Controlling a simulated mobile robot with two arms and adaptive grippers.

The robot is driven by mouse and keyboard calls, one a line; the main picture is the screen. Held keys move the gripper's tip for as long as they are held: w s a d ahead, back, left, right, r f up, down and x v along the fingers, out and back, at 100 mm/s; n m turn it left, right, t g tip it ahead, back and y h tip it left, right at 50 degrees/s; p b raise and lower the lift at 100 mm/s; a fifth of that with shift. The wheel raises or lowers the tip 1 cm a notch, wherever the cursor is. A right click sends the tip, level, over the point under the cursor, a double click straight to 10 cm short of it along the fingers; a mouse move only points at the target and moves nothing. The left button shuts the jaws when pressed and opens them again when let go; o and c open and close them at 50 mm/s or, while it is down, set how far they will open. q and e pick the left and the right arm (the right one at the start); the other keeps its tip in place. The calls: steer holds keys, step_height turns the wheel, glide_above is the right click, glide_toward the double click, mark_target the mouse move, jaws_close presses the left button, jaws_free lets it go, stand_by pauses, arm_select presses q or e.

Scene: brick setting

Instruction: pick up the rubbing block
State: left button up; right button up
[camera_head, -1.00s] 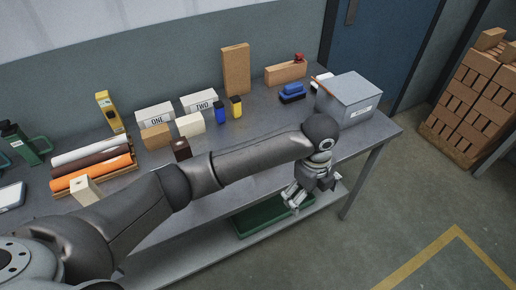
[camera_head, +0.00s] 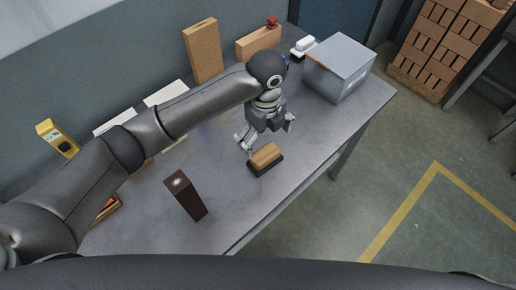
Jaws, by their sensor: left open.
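The rubbing block (camera_head: 265,157), which I take to be the small block with a tan wooden-looking top and a dark base, lies on the grey table (camera_head: 235,205) near its front edge. My left gripper (camera_head: 266,136) hangs just behind and above it, fingers spread and pointing down, with nothing between them. The left fingertips come close to the block's back side; I cannot tell whether they touch. My right gripper is not in view.
A grey lidded box (camera_head: 340,68) stands at the right end. A tall tan brick (camera_head: 202,52) and a lying brick (camera_head: 258,43) are behind. A yellow tool (camera_head: 58,138) stands far left. The table's front strip is clear.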

mark_target(265, 152)
arm_select(q)
step_height(265, 152, down, 4)
steer(key=shift+s+d+r, duration=0.15)
steer(key=shift+r, duration=0.05)
steer(key=shift+f+p, duration=0.45)
steer(key=shift+f, duration=0.15)
step_height(265, 152, down, 4)
steer(key=shift+d+r+p, duration=0.1)
steer(key=shift+r+p, duration=0.15)
steer(key=shift+p, duration=0.2)
steer(key=shift+f, duration=0.35)
steer(key=shift+w+f, duration=0.1)
steer(key=shift+w, duration=0.1)
steer(key=shift+c, duration=1.5)
steer(key=c, duration=0.9)
steer(key=shift+o, duration=0.2)
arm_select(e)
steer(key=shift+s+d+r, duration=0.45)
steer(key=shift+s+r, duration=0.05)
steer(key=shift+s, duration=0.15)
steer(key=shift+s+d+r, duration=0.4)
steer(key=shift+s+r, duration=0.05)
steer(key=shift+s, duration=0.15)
